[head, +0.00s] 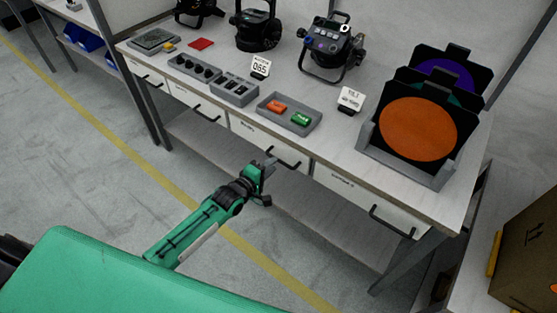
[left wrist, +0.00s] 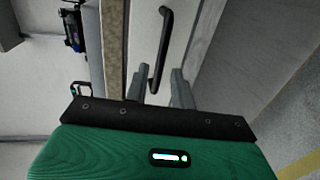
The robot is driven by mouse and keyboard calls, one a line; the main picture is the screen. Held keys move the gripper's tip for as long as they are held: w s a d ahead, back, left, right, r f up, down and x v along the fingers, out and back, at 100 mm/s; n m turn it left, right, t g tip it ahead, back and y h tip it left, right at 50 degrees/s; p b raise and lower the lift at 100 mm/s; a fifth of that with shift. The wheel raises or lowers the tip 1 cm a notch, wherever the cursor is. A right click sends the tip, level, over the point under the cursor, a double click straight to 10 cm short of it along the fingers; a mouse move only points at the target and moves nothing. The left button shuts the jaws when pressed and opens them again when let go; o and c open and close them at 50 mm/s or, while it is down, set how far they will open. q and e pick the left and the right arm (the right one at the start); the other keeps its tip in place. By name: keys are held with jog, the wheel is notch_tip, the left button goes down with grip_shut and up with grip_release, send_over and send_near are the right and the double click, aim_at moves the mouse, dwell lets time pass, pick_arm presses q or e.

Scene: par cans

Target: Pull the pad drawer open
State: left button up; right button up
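Several white drawers with dark bar handles run along the front of the bench; their labels are too small to read, so I cannot tell which is the pad drawer. My left gripper (head: 269,166) is at the handle (head: 287,160) of the third drawer from the left (head: 252,138), which looks closed. In the left wrist view, the dark handle (left wrist: 163,45) runs up from between the two fingers of my left gripper (left wrist: 161,88). The fingers are apart, with the handle's lower end between them. I cannot tell whether they touch it. My right gripper is not in view.
The bench top (head: 225,120) holds stage lamps, grey trays, and a rack with an orange disc (head: 418,128). The rightmost drawer (head: 360,195) is beside this one. A cardboard box (head: 527,250) stands at the right. Open floor lies before the bench.

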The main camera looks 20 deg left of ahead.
pick_arm(q)
jog(key=shift+x, duration=2.45)
jog(key=shift+c, duration=0.5)
grip_shut()
